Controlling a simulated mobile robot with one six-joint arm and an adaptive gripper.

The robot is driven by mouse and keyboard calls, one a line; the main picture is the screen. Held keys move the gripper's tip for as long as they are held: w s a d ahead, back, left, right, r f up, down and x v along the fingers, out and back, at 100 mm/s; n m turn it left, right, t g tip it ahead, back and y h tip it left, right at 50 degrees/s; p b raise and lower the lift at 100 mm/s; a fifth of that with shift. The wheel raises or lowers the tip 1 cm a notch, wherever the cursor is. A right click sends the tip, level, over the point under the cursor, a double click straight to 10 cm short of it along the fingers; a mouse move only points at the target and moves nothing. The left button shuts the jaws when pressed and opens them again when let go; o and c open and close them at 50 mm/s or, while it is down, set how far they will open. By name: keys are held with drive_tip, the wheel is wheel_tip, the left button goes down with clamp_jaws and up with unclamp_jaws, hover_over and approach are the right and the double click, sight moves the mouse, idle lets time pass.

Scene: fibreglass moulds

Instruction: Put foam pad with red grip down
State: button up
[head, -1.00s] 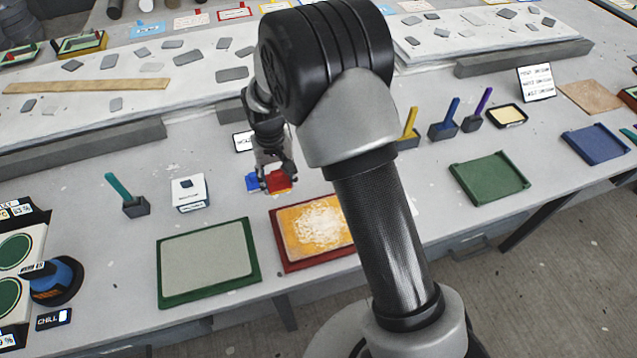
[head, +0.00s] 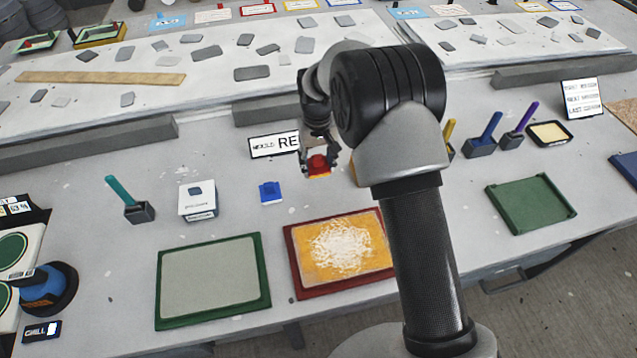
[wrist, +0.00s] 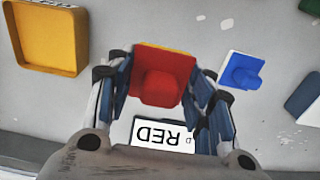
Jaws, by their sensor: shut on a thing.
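The foam pad with red grip (head: 318,166) is between the fingers of my gripper (head: 318,150) in the head view, in front of a white sign reading "RED" (head: 273,144). In the wrist view my gripper (wrist: 166,85) is shut on the red grip (wrist: 163,80), and a thin yellow edge of the pad shows at its top. The sign (wrist: 162,134) lies close below it in that view. Whether the pad touches the table is not clear.
A blue-gripped pad (head: 271,192) rests on the table to the left, and in the wrist view (wrist: 240,71) to the right. A yellow tray (wrist: 45,35) is at the wrist view's upper left. A red-rimmed mould (head: 302,282) and green-rimmed mould (head: 166,318) lie in front.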

sight(318, 187)
wheel_tip(318, 187, down, 8)
drive_tip(key=shift+w+r+b, duration=0.1)
drive_tip(key=shift+b, duration=0.8)
drive_tip(key=shift+r, duration=0.1)
drive_tip(key=o, duration=0.6)
drive_tip(key=shift+f, duration=0.2)
drive_tip(key=shift+c, duration=0.2)
drive_tip(key=o, duration=0.5)
